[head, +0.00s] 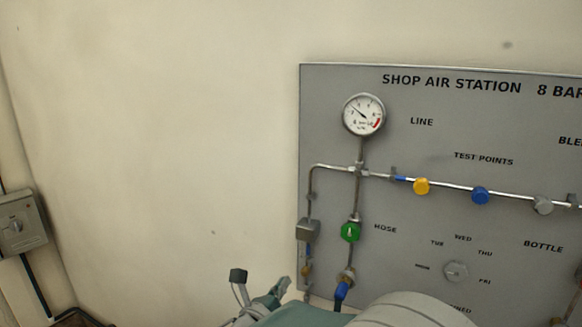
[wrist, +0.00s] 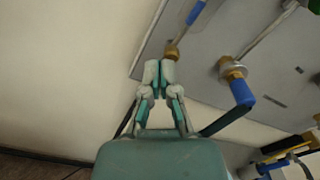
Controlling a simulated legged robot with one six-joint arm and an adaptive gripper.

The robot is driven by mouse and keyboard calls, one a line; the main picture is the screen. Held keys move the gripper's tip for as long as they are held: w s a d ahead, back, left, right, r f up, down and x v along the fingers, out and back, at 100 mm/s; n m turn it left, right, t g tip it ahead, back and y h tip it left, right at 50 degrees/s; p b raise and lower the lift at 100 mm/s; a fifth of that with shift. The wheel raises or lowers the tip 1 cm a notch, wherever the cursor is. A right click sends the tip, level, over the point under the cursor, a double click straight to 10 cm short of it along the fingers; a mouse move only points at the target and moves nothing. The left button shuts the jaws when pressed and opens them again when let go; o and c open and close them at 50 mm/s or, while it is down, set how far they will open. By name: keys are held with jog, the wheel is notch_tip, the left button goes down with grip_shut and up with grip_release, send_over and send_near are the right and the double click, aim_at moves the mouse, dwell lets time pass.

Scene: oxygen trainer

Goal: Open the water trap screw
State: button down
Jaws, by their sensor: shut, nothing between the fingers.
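A grey box-shaped fitting (head: 308,230) sits on the left pipe of the grey panel, with a blue section (head: 307,250) and a small brass piece (head: 306,270) below it. I take this brass end to be the water trap screw; it also shows in the wrist view (wrist: 172,50). My gripper (wrist: 159,70) is shut and empty, its fingertips close below the brass end in the wrist view. I cannot tell whether they touch it. In the head view my gripper (head: 284,285) is at the lower left of the brass piece, partly hidden by my arm.
A green knob (head: 350,232) and a gauge (head: 363,114) are above. The wall left of the panel is bare, with a switch box (head: 18,222) further left.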

aim_at(305, 272)
jog(key=shift+s+a, duration=0.2)
jog(key=shift+s, duration=0.25)
jog(key=shift+w+d+r, duration=0.25)
jog(key=shift+w+d, duration=0.85)
jog(key=shift+w, duration=0.1)
jog(key=shift+w+d+r, duration=0.25)
jog(key=shift+w+d, duration=0.8)
jog(key=shift+w, duration=0.1)
jog(key=shift+f, duration=0.4)
jog(key=shift+a+f, duration=0.1)
jog(key=shift+a, duration=0.05)
jog(key=shift+w+a+f, duration=0.1)
jog(key=shift+a+f, duration=0.1)
jog(key=shift+a, duration=0.05)
jog(key=shift+a+f, duration=0.1)
jog(key=shift+f, duration=0.1)
